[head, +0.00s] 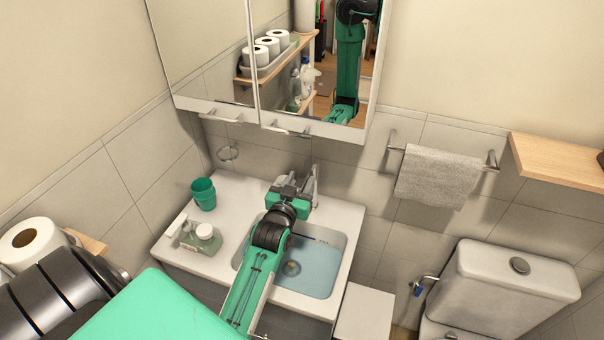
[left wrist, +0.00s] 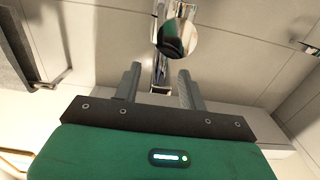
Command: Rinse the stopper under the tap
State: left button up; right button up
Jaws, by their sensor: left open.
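My left gripper (head: 290,186) is at the back of the sink, close beside the chrome tap (head: 316,184). In the left wrist view its two fingers (left wrist: 159,78) stand apart with nothing held between them. The tap (left wrist: 176,38) shows just beyond the fingertips there; I cannot tell whether they touch it. The white basin (head: 349,252) holds pale blue water on its right side. A small round thing (head: 291,268) lies at the basin's bottom; I cannot tell whether it is the stopper or the drain. My left arm covers part of the basin. My right gripper is not in view.
A green cup (head: 203,194) and a green soap tray (head: 202,240) with white items stand on the counter left of the basin. A mirror cabinet (head: 200,50) hangs above.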

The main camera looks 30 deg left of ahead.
aim_at(303, 175)
pick_arm(q)
jog(key=shift+x, duration=1)
grip_shut()
jog(key=shift+w+a+r+p, duration=0.1)
jog(key=shift+w+r+p, duration=0.05)
jog(key=shift+r+p, duration=0.4)
jog(key=shift+w+r+p, duration=0.2)
jog(key=shift+r+p, duration=0.25)
jog(key=shift+p, duration=0.1)
jog(key=shift+f, duration=0.1)
jog(key=shift+c, duration=0.8)
grip_release()
jog(key=shift+o, duration=0.8)
jog(key=shift+f, duration=0.15)
